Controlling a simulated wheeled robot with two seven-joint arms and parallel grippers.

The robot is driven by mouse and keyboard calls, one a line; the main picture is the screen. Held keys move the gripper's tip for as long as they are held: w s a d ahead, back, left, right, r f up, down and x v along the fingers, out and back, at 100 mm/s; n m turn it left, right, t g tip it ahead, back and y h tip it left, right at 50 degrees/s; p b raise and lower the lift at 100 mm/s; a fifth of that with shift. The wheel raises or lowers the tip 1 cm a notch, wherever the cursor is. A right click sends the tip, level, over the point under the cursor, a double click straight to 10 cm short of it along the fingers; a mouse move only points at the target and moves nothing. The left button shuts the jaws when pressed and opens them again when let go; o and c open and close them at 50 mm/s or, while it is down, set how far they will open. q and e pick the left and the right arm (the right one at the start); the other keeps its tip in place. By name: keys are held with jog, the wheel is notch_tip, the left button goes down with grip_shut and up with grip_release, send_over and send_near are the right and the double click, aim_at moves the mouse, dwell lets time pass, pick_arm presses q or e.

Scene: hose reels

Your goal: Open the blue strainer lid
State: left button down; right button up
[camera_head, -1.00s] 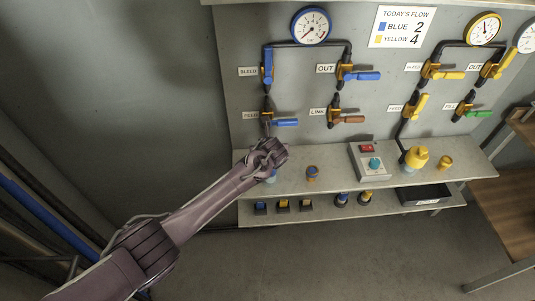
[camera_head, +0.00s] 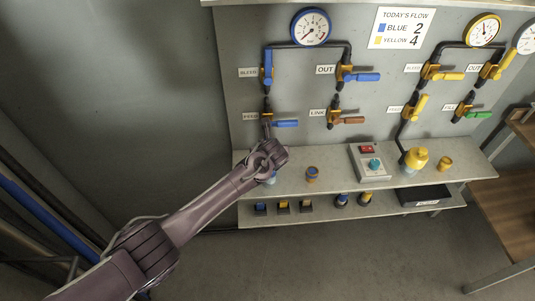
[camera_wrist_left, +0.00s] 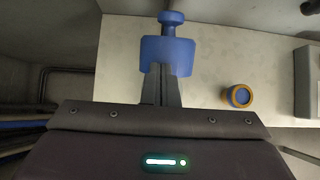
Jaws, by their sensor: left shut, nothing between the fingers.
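The blue strainer lid (camera_wrist_left: 168,50) shows in the left wrist view as a wide blue cap with a round blue knob (camera_wrist_left: 171,18) beyond it. My left gripper (camera_wrist_left: 160,72) is shut and empty, its fingertips overlapping the near edge of the blue cap in the picture. I cannot tell whether they touch it. My right gripper is not in view.
A blue-and-orange cup (camera_head: 312,173) stands right of the gripper on the upper shelf (camera_head: 335,163). Farther right are a switch box (camera_head: 369,162) and a yellow strainer (camera_head: 416,157). The blue FEED valve handle (camera_head: 286,123) is just above the gripper.

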pick_arm(q)
jog(key=shift+s+f, duration=0.2)
jog(key=shift+f, duration=0.2)
